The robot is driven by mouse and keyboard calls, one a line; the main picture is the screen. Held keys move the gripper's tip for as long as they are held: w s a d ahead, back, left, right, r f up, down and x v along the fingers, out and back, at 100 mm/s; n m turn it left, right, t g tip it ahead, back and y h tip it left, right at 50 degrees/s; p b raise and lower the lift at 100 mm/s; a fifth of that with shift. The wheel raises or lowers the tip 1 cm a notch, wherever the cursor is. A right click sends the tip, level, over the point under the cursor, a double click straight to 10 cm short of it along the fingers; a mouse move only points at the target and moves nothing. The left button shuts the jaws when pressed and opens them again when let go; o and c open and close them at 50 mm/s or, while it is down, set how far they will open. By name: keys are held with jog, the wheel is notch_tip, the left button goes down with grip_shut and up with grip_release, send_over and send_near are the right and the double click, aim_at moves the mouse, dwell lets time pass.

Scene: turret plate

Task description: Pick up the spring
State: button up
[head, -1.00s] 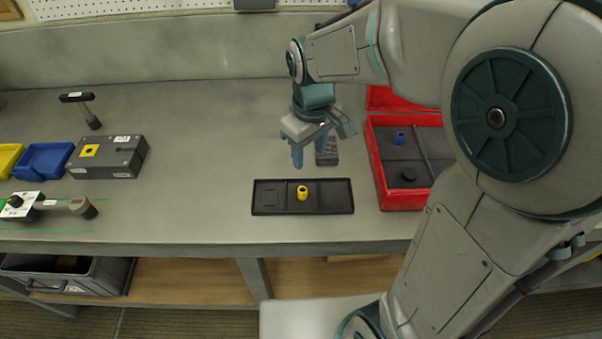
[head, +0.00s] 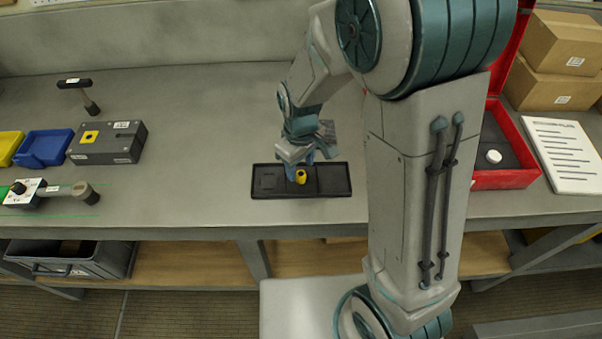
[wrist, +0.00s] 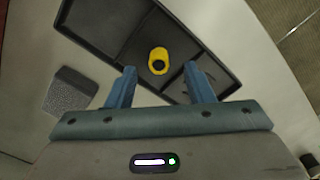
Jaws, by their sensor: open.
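A small yellow hollow cylinder (head: 301,177), which looks like the spring, stands in the middle compartment of a shallow black tray (head: 334,180). In the wrist view the yellow piece (wrist: 158,61) shows a dark round opening at its top. My gripper (head: 305,162) is just above and behind it in the head view. In the wrist view its two blue fingers are apart, and the gripper (wrist: 160,82) is empty. The yellow piece lies ahead of the gap between the fingertips, close to its centre line. I cannot tell the exact height between them.
A grey block (wrist: 73,91) lies on the bench beside the tray. A red case (head: 508,180) stands at right, partly hidden by my arm. Bench between is clear.

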aim_at(301, 173)
jog(key=shift+f+p, duration=0.35)
jog(key=shift+f, duration=1.45)
grip_shut()
jog(key=shift+r, duration=0.1)
